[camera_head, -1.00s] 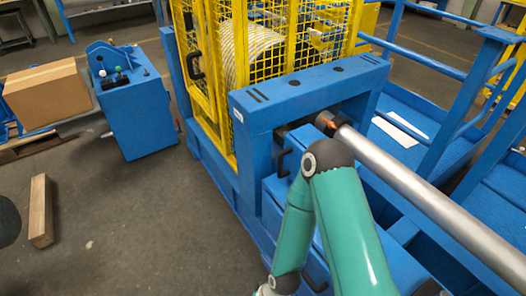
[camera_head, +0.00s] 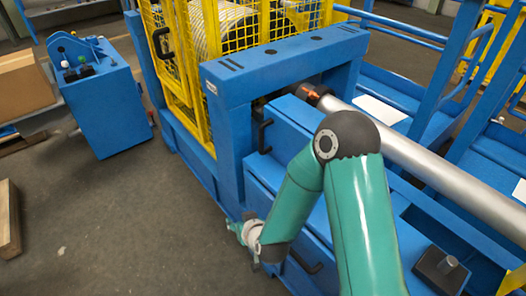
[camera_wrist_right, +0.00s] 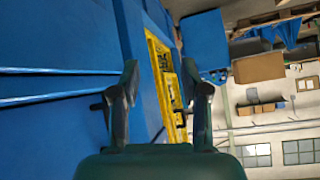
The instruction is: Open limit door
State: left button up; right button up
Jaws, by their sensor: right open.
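A blue machine has blue front panels (camera_head: 290,185) with black handles; one handle (camera_head: 265,135) is upper and another (camera_head: 305,262) is lower, near my arm. I cannot tell for sure which panel is the limit door. The panels look closed. My right gripper (camera_head: 240,232) is beside the machine's left side, low down, partly hidden by its wrist. In the right wrist view the right gripper (camera_wrist_right: 160,88) is open, with nothing seen held between its fingers. A dark handle-like piece shows just left of its left finger, against blue panels. My left gripper is not in view.
A yellow mesh cage (camera_head: 240,25) with a black handle stands behind the blue frame. A steel shaft (camera_head: 430,160) runs to the right. A blue console (camera_head: 105,105), a cardboard box (camera_head: 22,85) and a wooden beam (camera_head: 8,220) are at left. The floor between is clear.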

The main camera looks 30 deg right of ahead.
jog(key=w+d+r+m+t+h+b, duration=0.1)
jog(key=w+d+r+t+h+b, duration=0.3)
jog(key=d+r+b, duration=0.15)
jog(key=m+t+h+b, duration=0.2)
jog(key=h, duration=0.2)
send_near(261, 136)
pick_arm(q)
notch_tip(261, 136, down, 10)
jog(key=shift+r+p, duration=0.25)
jog(key=shift+p, duration=0.15)
pick_arm(e)
jog(key=x, duration=1.1)
grip_shut()
